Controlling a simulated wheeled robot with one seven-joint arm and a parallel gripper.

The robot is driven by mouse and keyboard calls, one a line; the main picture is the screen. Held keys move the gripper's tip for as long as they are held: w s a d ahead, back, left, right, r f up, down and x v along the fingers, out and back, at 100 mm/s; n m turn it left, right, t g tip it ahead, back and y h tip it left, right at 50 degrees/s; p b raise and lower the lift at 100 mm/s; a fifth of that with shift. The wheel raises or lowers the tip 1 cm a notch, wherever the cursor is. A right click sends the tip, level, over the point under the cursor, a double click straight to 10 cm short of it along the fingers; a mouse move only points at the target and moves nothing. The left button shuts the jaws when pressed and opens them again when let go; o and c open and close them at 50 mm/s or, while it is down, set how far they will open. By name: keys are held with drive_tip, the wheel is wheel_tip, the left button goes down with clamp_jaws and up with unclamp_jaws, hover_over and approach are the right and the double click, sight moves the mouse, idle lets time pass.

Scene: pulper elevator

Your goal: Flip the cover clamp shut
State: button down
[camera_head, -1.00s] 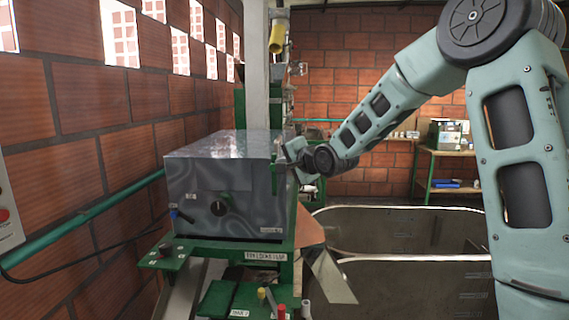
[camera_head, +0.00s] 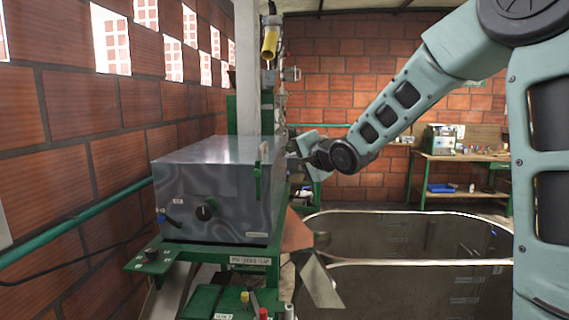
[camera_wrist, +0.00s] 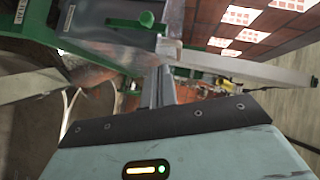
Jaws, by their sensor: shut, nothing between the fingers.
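The grey metal cover box (camera_head: 205,190) sits on a green frame in the head view. A narrow green clamp (camera_head: 258,183) stands upright against the box's right side. In the wrist view a green piece (camera_wrist: 147,18), seemingly the clamp's end, shows against the grey cover (camera_wrist: 95,14). My gripper (camera_head: 291,154) is just right of the box in the head view, apart from the clamp. In the wrist view my gripper's fingers (camera_wrist: 158,85) are together with nothing between them, below the green piece in the picture. The clamp's catch is too small to make out.
A grey post (camera_head: 247,70) rises behind the box. An oval metal tank (camera_head: 410,260) lies to the right. A copper-coloured chute (camera_head: 297,232) juts out below my gripper. A brick wall (camera_head: 75,130) runs along the left. A workbench (camera_head: 470,160) stands at the back right.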

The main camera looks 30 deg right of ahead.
drive_tip(key=shift+v, duration=1.6)
drive_tip(key=shift+w, duration=0.1)
drive_tip(key=s+a+f+n+g+b, duration=0.35)
drive_tip(key=s+a+f+n, duration=0.2)
drive_tip(key=a+f, duration=0.35)
drive_tip(key=s+a+f+n+g+b, duration=0.2)
drive_tip(key=s+a+f+n+g, duration=0.25)
drive_tip(key=s+a+f, duration=0.35)
drive_tip(key=s+a+f+n+g+b, duration=0.1)
drive_tip(key=s+a+f+n+g, duration=0.1)
drive_tip(key=s, duration=0.5)
drive_tip(key=s+a+f+n+g+b, duration=0.1)
drive_tip(key=s+a+f+n+g, duration=0.1)
drive_tip(key=s+f+n, duration=0.3)
drive_tip(key=s+a+f+n+g+b, duration=0.2)
drive_tip(key=s+a+f+n+g, duration=0.1)
drive_tip(key=s, duration=0.7)
drive_tip(key=shift+s+a+f+n+h, duration=0.25)
drive_tip(key=shift+f+n+h, duration=0.15)
drive_tip(key=shift+f+n, duration=0.25)
